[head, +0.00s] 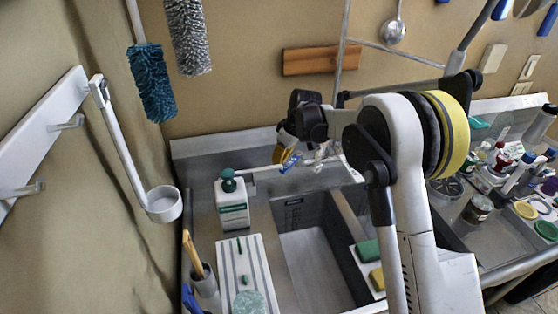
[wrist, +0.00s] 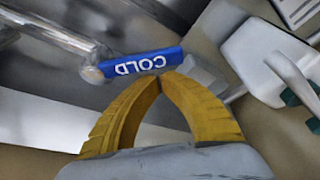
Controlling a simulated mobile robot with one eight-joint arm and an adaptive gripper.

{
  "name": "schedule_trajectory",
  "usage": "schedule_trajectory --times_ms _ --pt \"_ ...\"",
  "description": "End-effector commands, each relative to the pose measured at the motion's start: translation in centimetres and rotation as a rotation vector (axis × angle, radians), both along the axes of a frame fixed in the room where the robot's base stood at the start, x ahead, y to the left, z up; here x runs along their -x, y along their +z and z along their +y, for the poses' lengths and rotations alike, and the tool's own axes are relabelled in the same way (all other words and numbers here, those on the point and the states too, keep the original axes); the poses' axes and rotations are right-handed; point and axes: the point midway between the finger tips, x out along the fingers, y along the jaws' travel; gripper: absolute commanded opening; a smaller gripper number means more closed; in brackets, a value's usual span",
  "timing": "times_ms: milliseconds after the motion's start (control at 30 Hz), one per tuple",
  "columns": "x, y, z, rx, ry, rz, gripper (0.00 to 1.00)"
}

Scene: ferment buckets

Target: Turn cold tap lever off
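The cold tap lever (wrist: 140,62) is a blue bar marked COLD, upside down in the wrist view. Its left end joins a metallic tap body (wrist: 70,45). In the head view the blue lever (head: 289,163) sits at the tap above the back of the sink. My gripper (wrist: 168,74) has yellow fingers whose tips meet, with nothing seen between them. The tips are at the right part of the lever's near edge; I cannot tell whether they touch it. In the head view my gripper (head: 284,157) is beside the lever, partly hidden by its own wrist.
The sink basin (head: 315,265) is below. A soap bottle with a green pump (head: 232,205) stands left of the tap. A white ribbed board (head: 240,280) lies left of the basin. Green and yellow sponges (head: 368,251) lie right of it. Jars and bottles crowd the right counter.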

Motion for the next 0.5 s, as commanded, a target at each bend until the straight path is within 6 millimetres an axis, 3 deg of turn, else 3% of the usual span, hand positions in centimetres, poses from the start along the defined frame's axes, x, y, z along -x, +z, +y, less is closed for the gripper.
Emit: schedule_trajectory --times_ms 500 --pt "0.61 -0.02 -0.52 0.0 0.0 0.0 0.0"
